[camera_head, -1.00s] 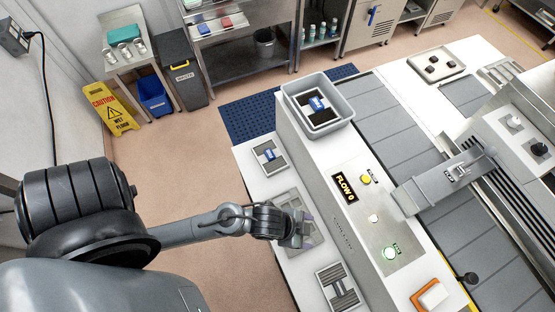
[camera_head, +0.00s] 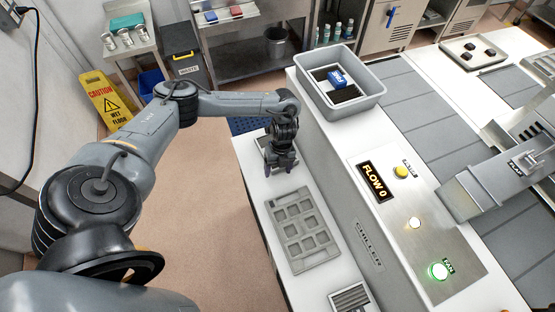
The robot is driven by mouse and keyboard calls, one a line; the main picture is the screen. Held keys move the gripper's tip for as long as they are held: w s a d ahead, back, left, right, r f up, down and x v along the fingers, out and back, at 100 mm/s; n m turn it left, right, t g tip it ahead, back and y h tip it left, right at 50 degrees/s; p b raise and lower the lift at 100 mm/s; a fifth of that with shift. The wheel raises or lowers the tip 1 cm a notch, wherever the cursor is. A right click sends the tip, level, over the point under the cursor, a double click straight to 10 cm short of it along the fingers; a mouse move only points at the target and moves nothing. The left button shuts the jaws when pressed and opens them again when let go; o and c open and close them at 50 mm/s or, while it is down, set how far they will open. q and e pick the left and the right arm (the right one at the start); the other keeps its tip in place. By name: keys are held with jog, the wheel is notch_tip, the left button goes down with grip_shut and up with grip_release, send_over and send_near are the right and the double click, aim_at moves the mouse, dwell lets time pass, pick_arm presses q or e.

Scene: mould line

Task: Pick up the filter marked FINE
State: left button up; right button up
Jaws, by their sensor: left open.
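A filter with a blue handle block (camera_head: 337,78) lies in the grey bin (camera_head: 373,86) on top of the chiller. White lettering shows on the block but is too small to read surely. My left gripper (camera_head: 280,170) is open and points down over the far end of the white side ledge. It mostly hides a second filter there, which earlier showed a blue handle. Whether the fingers touch that filter I cannot tell. Another filter (camera_head: 351,298), with grey slats, lies at the near end of the ledge, cut by the frame edge. My right gripper is not in view.
A grey tray with square pockets (camera_head: 301,229) lies empty on the white ledge. The chiller wall (camera_head: 345,205) rises beside the ledge. Its panel has a FLOW 0 display (camera_head: 374,182), a yellow button (camera_head: 401,172) and a lit green button (camera_head: 438,271).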

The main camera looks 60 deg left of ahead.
pick_arm(q)
jog(key=w+a+r+n+t+y+b, duration=0.1)
jog(key=w+a+r+b, duration=0.15)
jog(key=a, duration=0.35)
jog(key=w+a+r+n+t+b, duration=0.1)
jog(key=w+a+r+b, duration=0.1)
jog(key=w+a+r, duration=0.3)
jog(key=f+b, duration=0.1)
jog(key=f, duration=0.1)
jog(key=f+b, duration=0.1)
jog(key=f, duration=0.1)
jog(key=s+a+f+b, duration=0.1)
jog(key=f, duration=0.2)
jog(key=shift+s+b, duration=0.1)
jog(key=shift+b, duration=0.25)
jog(key=shift+a+f+b, duration=0.15)
jog(key=shift+f+b, duration=0.3)
jog(key=shift+f, duration=2.1)
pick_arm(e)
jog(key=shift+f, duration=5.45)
pick_arm(q)
jog(key=c, duration=1.2)
jog(key=shift+c, duration=0.2)
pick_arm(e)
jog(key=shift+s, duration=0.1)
